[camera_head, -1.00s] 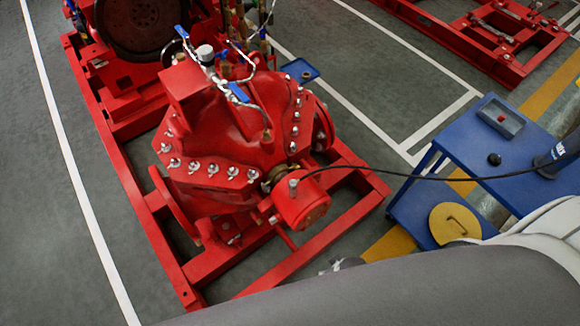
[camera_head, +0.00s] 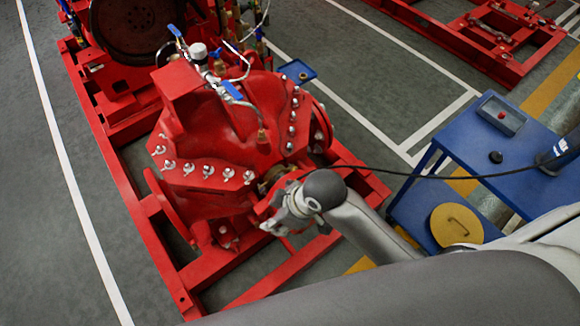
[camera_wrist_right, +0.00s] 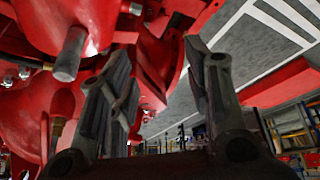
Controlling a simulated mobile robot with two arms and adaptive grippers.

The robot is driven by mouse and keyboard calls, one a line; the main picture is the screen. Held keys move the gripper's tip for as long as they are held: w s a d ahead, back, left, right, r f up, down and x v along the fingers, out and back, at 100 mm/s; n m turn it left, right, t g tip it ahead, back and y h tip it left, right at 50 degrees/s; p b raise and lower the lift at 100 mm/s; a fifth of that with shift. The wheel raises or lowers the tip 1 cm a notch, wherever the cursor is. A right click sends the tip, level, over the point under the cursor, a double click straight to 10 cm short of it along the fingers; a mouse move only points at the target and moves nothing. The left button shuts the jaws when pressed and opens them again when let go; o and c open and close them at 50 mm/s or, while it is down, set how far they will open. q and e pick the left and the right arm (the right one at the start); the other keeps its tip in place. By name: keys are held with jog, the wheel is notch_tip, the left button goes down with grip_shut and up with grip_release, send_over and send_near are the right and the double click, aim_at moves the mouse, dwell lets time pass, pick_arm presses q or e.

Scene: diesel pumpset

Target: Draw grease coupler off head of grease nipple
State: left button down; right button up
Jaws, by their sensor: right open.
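The grease coupler and nipple are hidden in the head view behind my right arm, at the red bearing housing of the pump (camera_head: 215,150). The black grease hose (camera_head: 420,176) runs from behind my arm's dark joint to the right. My right gripper (camera_head: 277,216) is beside that housing. In the right wrist view its two fingers (camera_wrist_right: 160,85) stand wide apart, with no object held between them. A grey metal cylinder (camera_wrist_right: 70,55) shows left of the fingers; I cannot tell whether it is the coupler. My left gripper is not in view.
A blue table (camera_head: 455,140) at the right carries a grease pump (camera_head: 560,152) and a small tray (camera_head: 500,115). A yellow lid (camera_head: 455,224) lies on its lower shelf. The red base frame (camera_head: 265,287) surrounds the pump. Grey floor at the left is clear.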

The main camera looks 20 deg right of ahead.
jog(key=w+a+r+n, duration=0.1)
jog(key=w+a+n, duration=0.1)
jog(key=a+n, duration=0.15)
notch_tip(320, 180, up, 3)
jog(key=n+g+h, duration=0.3)
jog(key=n+h, duration=0.1)
jog(key=n, duration=0.7)
send_over(289, 183)
jog(key=shift+r+m, duration=0.1)
jog(key=shift+m, duration=0.15)
jog(key=shift+d, duration=0.2)
jog(key=shift+f, duration=0.45)
notch_tip(289, 183, down, 10)
jog(key=shift+r, duration=0.1)
